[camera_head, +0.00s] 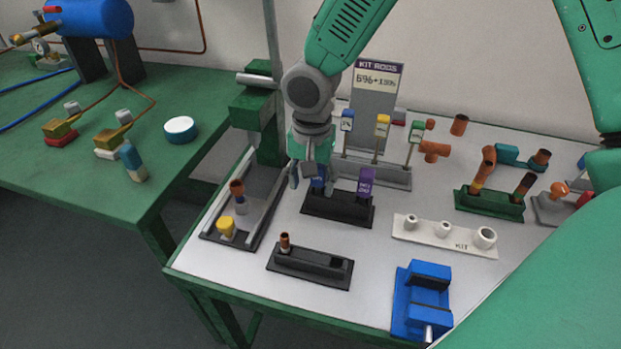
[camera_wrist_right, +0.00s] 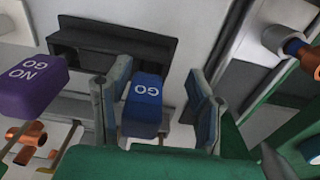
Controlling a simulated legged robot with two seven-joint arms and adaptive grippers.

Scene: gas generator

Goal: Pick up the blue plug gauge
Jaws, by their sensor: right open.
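The blue plug gauge (camera_head: 319,180), marked GO, stands in a black holder (camera_head: 338,209) on the white table, mostly hidden by my gripper in the head view. In the right wrist view the blue plug gauge (camera_wrist_right: 143,101) lies between the two fingers, with gaps at its sides. My right gripper (camera_head: 308,178) is open over it, and its fingers also show in the wrist view (camera_wrist_right: 158,105). A purple NO GO gauge (camera_head: 366,182) stands in the same holder, to the right; it also shows in the wrist view (camera_wrist_right: 32,86). My left gripper is not in view.
A black block with a copper fitting (camera_head: 310,267) lies in front. A blue vise (camera_head: 421,300) and a white KIT block (camera_head: 445,236) stand to the right. A railed fixture (camera_head: 243,205) is at the left. Tagged rods (camera_head: 382,127) stand behind.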

